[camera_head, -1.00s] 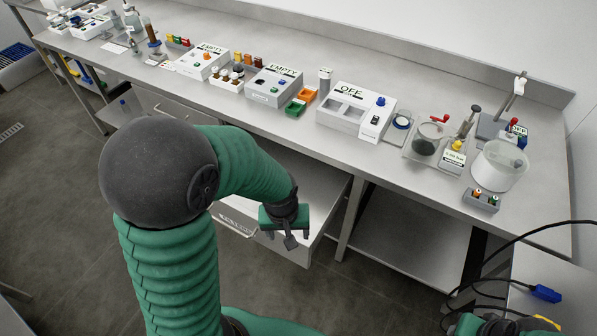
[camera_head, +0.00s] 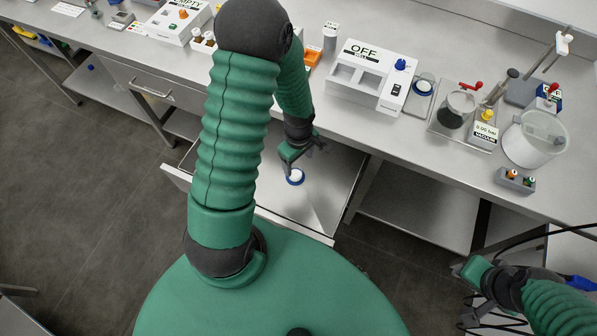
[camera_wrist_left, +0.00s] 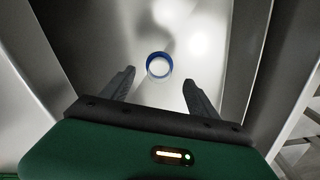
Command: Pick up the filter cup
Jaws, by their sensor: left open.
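A small round cup with a blue rim and white inside, which looks like the filter cup (camera_head: 295,177), lies in the open drawer under the bench. It also shows in the left wrist view (camera_wrist_left: 159,66), just beyond and between the fingertips. My left gripper (camera_head: 302,156) is over the drawer, above the cup, open and empty, and apart from it. In the left wrist view its two fingers (camera_wrist_left: 159,82) are spread, pointing at the cup. My right gripper (camera_head: 470,297) is at the lower right, and its jaw opening is unclear.
The drawer (camera_head: 325,205) has raised metal walls around the cup; its floor is otherwise bare where seen. The bench above carries a white "OFF" device (camera_head: 362,74), a clear vessel (camera_head: 533,140) and another blue-rimmed round item (camera_head: 424,87). Black cables hang near my right arm.

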